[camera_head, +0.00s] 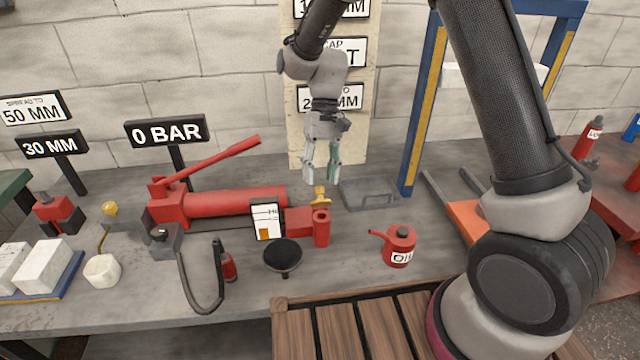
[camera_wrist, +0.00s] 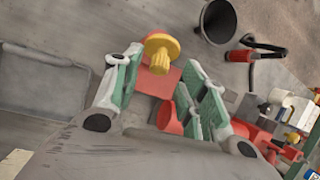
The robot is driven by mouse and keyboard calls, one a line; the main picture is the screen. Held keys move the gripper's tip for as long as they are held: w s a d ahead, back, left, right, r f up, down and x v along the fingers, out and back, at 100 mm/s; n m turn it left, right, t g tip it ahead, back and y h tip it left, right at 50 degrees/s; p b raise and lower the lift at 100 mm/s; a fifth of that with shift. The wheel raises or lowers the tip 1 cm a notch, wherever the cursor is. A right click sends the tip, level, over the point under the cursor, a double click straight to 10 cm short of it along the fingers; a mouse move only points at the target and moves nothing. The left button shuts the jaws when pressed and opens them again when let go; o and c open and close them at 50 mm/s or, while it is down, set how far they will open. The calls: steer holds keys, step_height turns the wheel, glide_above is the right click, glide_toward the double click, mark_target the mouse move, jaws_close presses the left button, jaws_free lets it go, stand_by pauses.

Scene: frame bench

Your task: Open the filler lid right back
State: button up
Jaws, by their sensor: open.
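The red pump (camera_head: 235,203) lies on the bench with a red tank block (camera_head: 300,222) at its right end. A yellow knobbed piece (camera_head: 320,194) stands at the tank's back; it also shows in the wrist view (camera_wrist: 160,48) as a round disc with a ribbed knob. It looks like the filler cap or lid; I cannot tell a hinge. My gripper (camera_head: 321,178) points down just above it, open and empty. In the wrist view the green-padded fingers (camera_wrist: 163,62) lie either side of the line to the yellow piece; contact cannot be made out.
A grey tray (camera_head: 368,194) lies right of the tank. A black funnel (camera_head: 283,254) and red oil can (camera_head: 398,247) stand in front. A blue frame (camera_head: 422,110) stands right.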

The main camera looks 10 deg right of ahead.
steer(key=shift+x, duration=1.55)
jaws_close()
steer(key=shift+w+f+g, duration=0.25)
steer(key=shift+w+g, duration=0.3)
steer(key=shift+g, duration=0.6)
steer(key=shift+w+f+g, duration=0.25)
steer(key=shift+w+g, duration=0.35)
steer(key=shift+g, duration=0.55)
jaws_free()
